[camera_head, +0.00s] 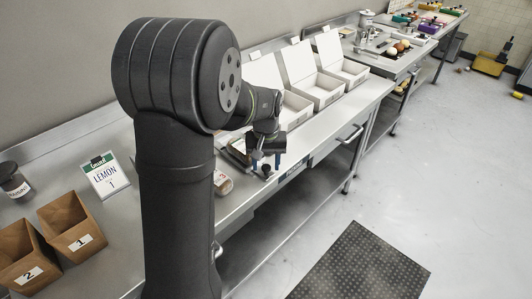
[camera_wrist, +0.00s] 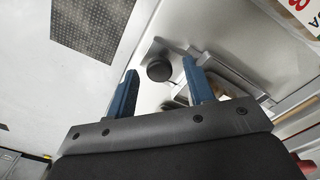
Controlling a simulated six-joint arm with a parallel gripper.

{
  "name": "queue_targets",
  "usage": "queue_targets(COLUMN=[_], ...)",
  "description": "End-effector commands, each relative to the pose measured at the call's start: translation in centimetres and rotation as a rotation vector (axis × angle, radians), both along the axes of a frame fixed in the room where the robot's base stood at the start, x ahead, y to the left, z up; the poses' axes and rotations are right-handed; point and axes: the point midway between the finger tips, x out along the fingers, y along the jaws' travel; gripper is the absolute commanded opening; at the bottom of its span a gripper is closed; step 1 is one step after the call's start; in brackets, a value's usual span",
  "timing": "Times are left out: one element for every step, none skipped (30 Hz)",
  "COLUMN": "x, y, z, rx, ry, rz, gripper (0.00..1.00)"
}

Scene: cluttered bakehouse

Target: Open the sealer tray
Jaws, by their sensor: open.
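My gripper (camera_head: 266,158) hangs at the front edge of the steel bench, pointing down, with its blue fingers apart. A dark round knob (camera_head: 267,171) shows just below the fingers. In the wrist view the same kind of dark knob (camera_wrist: 159,70) lies between the open fingertips of my gripper (camera_wrist: 160,68), with a gap on each side. Silver metal parts (camera_wrist: 222,80) lie beside it; they may be the sealer and its tray. My arm and gripper hide most of this in the head view, so I cannot tell how far the tray is out.
The steel bench (camera_head: 318,127) carries white open-lidded boxes (camera_head: 318,88) behind my gripper. A bench drawer handle (camera_head: 351,134) sticks out at right. The floor around the dark mat (camera_head: 358,265) is clear.

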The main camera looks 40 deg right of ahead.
Motion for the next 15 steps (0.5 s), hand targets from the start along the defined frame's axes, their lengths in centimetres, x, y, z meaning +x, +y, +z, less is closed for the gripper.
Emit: queue_targets(x=[0.0,0.0,0.0,0.1,0.1,0.0,0.1,0.1,0.1,0.1,0.1,0.1,0.0,0.0,0.1], y=[0.0,0.0,-0.1,-0.1,-0.1,-0.1,-0.1,-0.1,-0.1,-0.1,-0.1,-0.1,-0.1,-0.1,-0.1], z=[0.4,0.7,1.2,1.7,2.3,3.1,3.8,4.5,5.6,6.3,7.0,8.1,8.8,9.5,10.5], rx=[-0.002,-0.003,-0.003,-0.004,-0.004,-0.005,-0.006,-0.004,-0.006,-0.006,-0.004,-0.006,-0.006,-0.004,-0.006], ry=[-0.001,-0.001,-0.001,-0.002,-0.003,-0.004,-0.003,-0.003,-0.004,-0.004,-0.003,-0.004,-0.003,-0.003,-0.003], rz=[0.0,0.0,0.0,0.0,0.0,0.0,0.0,0.0,0.0,0.0,0.0,0.0,0.0,0.0,0.0], gripper=[0.48,0.48,0.48,0.48,0.48,0.48,0.48,0.48,0.48,0.48,0.48,0.48,0.48,0.48,0.48])
